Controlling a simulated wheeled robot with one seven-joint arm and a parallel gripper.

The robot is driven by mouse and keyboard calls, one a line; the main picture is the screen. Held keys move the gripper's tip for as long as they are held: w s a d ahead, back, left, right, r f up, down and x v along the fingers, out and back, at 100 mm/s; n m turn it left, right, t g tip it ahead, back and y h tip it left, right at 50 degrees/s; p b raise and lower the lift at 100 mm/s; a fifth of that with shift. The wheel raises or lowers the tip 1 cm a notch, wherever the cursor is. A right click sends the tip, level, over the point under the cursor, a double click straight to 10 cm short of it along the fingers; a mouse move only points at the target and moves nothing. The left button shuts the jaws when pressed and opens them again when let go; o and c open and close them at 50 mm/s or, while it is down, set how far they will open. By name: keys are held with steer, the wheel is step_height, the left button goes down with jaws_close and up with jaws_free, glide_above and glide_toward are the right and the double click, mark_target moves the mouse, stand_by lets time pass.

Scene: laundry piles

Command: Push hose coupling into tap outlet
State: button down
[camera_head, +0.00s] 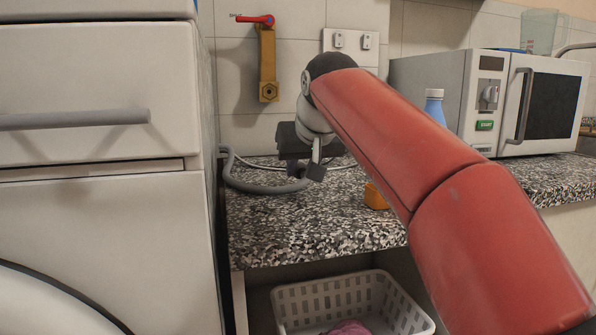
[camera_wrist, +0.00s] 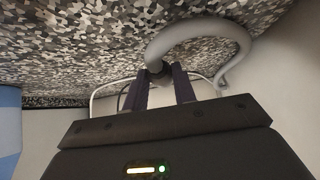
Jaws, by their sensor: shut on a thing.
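The brass tap (camera_head: 267,58) with a red lever is fixed to the tiled wall, and its outlet (camera_head: 269,91) faces outward at its lower end. My gripper (camera_head: 304,170) is low over the speckled counter, below and to the right of the tap. In the wrist view my gripper (camera_wrist: 164,83) is shut on the dark end of the grey hose, the hose coupling (camera_wrist: 158,69). The grey hose (camera_head: 250,187) loops along the counter from the washing machine's side; it also curves in the wrist view (camera_wrist: 205,29). The coupling is mostly hidden, and it is well apart from the outlet.
A white washing machine (camera_head: 105,220) stands at the left. Socket plates (camera_head: 350,40), a blue bottle (camera_head: 434,106), a microwave (camera_head: 490,98) and a small orange object (camera_head: 375,196) are around my arm. A white basket (camera_head: 290,306) sits below the counter (camera_head: 315,232).

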mark_target(302, 168)
steer(key=shift+r+p, duration=2.55)
steer(key=shift+r, duration=0.1)
steer(key=shift+a+f, duration=0.1)
